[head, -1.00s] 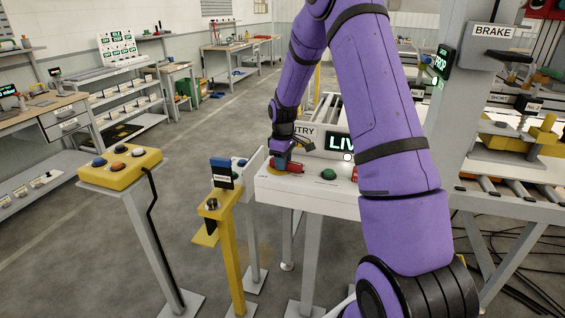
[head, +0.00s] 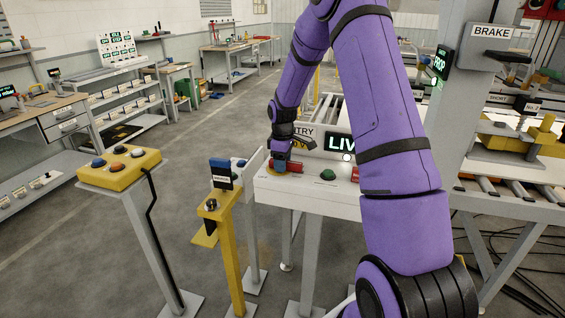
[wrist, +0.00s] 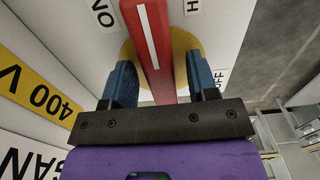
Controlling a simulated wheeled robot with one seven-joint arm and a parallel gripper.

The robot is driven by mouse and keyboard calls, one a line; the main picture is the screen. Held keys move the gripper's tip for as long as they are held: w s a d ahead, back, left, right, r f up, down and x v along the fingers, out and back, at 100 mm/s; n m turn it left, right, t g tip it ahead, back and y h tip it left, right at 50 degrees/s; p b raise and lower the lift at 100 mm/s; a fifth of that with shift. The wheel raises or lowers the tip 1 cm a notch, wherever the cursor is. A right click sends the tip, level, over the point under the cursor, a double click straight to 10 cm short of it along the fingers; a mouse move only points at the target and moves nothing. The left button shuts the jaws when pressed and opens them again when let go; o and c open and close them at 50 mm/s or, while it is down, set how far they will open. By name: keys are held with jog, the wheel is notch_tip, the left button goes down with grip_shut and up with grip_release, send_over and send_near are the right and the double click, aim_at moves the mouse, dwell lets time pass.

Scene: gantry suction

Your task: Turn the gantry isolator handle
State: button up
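The isolator handle is a red bar with a white stripe (wrist: 154,45) on a yellow disc (wrist: 185,42), seen close up in the wrist view. In the head view the red handle (head: 297,167) sits on the left of a white panel (head: 312,188), partly hidden by my wrist. My gripper (wrist: 163,85) has its two blue fingers on either side of the handle, with a visible gap on each side. In the head view my gripper (head: 281,167) is down at the handle. The handle's near end is hidden behind the gripper body.
An ON label (wrist: 101,14) and an OFF label (wrist: 221,78) lie beside the disc. A green button (head: 328,175) sits right of the handle. A lit sign reading LIV (head: 340,143) stands behind. A yellow post (head: 230,250) and a yellow button box (head: 120,167) stand to the left.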

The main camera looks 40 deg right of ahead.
notch_tip(320, 180, up, 11)
dwell(0.8)
jog(key=shift+f, duration=0.1)
jog(key=s+a+r+m+t, duration=0.1)
jog(key=s+a+r+m, duration=0.1)
jog(key=s+a+r, duration=0.5)
jog(key=s+a+r+m+t, duration=0.1)
jog(key=s+a+r+m, duration=0.1)
jog(key=s+a+r, duration=0.5)
jog(key=s+a+r+m+t, duration=0.1)
jog(key=s+r, duration=0.1)
jog(key=s, duration=0.8)
jog(key=s+a+r+m+t, duration=0.2)
jog(key=s, duration=0.8)
jog(key=shift+s+a+m, duration=0.15)
jog(key=shift+a+m, duration=0.15)
